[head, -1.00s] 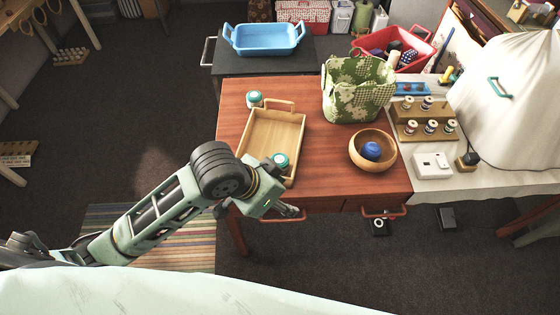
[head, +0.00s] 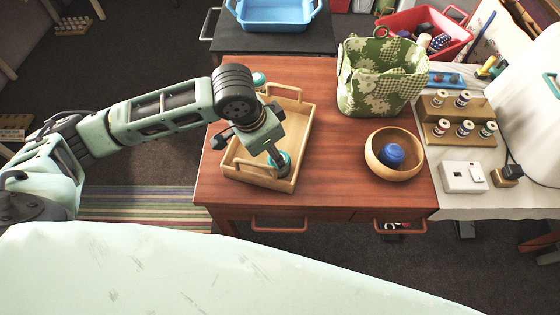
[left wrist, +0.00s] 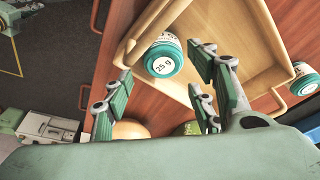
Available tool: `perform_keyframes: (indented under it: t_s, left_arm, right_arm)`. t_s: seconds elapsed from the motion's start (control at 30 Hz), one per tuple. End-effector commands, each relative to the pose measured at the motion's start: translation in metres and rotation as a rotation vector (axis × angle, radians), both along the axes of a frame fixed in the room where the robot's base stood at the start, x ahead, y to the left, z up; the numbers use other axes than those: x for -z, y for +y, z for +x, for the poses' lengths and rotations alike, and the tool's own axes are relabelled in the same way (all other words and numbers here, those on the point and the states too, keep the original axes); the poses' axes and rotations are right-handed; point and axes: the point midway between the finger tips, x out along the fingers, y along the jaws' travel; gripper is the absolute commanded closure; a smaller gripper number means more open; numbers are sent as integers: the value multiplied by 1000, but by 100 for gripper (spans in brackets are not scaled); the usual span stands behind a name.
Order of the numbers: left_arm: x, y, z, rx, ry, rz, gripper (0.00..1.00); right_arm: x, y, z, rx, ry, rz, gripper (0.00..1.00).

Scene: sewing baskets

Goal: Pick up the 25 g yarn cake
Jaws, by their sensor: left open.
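The 25 g yarn cake (left wrist: 163,58) is a squat teal roll with a white label reading 25 g. It lies in the front right corner of the wooden tray (head: 309,122); in the head view the cake (head: 283,167) is partly hidden by my left gripper (head: 272,154). In the left wrist view my left gripper (left wrist: 158,100) is open, its fingers spread to either side, and the cake shows beyond the gap between them. I see no contact. A second teal cake (left wrist: 304,78) stands outside the tray; it also shows in the head view (head: 259,78). My right gripper is not in view.
A wooden bowl (head: 374,160) with a blue ball (head: 392,155) stands right of the tray. A green floral bag (head: 380,85) stands behind it. Spools on a stand (head: 443,133) and a white box (head: 463,177) are farther right. Table between tray and bowl is clear.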

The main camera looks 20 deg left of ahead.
Motion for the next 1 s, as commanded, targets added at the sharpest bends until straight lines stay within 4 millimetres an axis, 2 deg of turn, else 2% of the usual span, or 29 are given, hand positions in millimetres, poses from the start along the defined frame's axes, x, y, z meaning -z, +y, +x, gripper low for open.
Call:
perform_keyframes:
  t_s: [0.03, 0.1, 0.2, 0.27, 0.4, 0.53, 0.67, 1.0]
  left_arm:
    - [6, -1, 1, 0, 2, 1, 48]
    - [13, -3, 4, -1, 1, 0, 48]
    - [27, -6, 7, -1, 2, 0, 48]
    - [36, -8, 10, -1, 2, 0, 48]
    - [51, -10, 13, 1, -1, 0, 48]
    - [55, -11, 14, 2, -2, 1, 48]
    - [54, -11, 14, 2, -2, 0, 48]
    - [54, -11, 14, 2, -2, 0, 77]
  right_arm:
    - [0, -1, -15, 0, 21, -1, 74]
    - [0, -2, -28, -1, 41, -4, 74]
    - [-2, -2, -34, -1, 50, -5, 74]
    - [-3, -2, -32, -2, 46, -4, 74]
    - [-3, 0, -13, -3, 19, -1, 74]
    - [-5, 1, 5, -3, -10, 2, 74]
    - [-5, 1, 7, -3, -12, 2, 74]
    - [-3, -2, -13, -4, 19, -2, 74]
